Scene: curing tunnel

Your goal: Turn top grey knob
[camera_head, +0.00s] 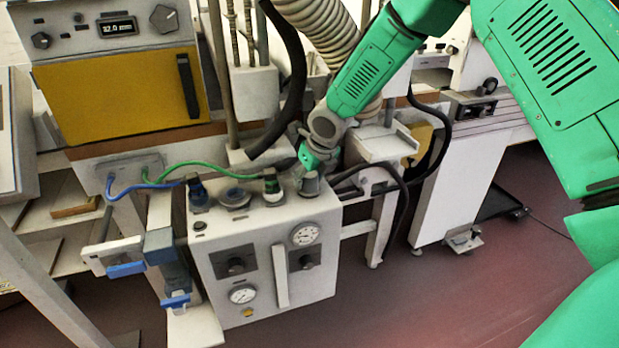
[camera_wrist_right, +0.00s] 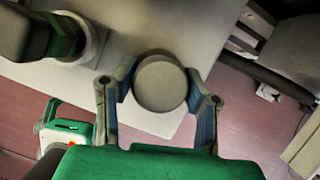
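The top grey knob (camera_head: 309,184) is a round cap standing on the top right corner of a white control box (camera_head: 224,240). In the right wrist view the knob (camera_wrist_right: 160,83) is a plain round disc between my right fingertips. My right gripper (camera_head: 311,168) points down at the knob from above. Its two fingers (camera_wrist_right: 160,78) are spread, one on each side of the knob, with very little room at either side. I cannot tell whether the pads touch it. My left gripper is not in view.
Blue and green cables (camera_head: 196,165) run to connectors on the box top, left of the knob. A ribbed hose (camera_head: 318,35) and a black hose (camera_head: 293,85) hang behind. A white bracket (camera_head: 380,148) stands at the right.

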